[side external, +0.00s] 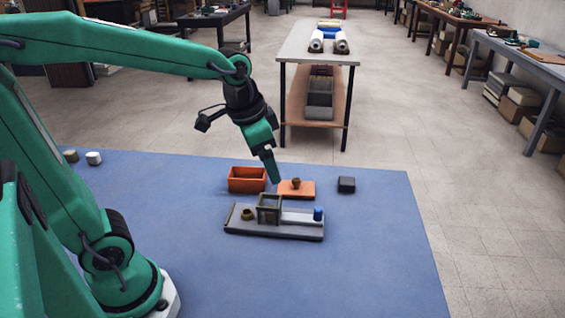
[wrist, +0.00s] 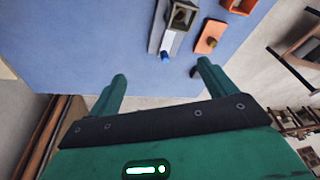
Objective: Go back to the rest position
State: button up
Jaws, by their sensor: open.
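My gripper (side external: 272,168) hangs from the green arm above the far part of the blue work surface, close to the orange box and the orange plate in the side view. In the wrist view my gripper (wrist: 162,85) has its two green fingers wide apart with nothing between them. A grey board (side external: 240,225) lies below it, carrying a square open frame, a small brown ring-like piece (side external: 248,214) at its left and a blue cylinder (side external: 318,214) at its right. The blue cylinder also shows in the wrist view (wrist: 165,56), beyond the fingers.
An orange open box (side external: 247,180) stands behind the board. Beside it an orange plate (side external: 304,190) bears a small brown cup (side external: 296,183). A dark block (side external: 346,185) sits to the right. The front right of the blue surface (side external: 385,270) is clear.

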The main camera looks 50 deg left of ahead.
jog(key=s+a+r+n+t, duration=0.1)
jog(key=s+n+t, duration=0.1)
jog(key=s, duration=0.8)
jog(key=shift+n, duration=0.8)
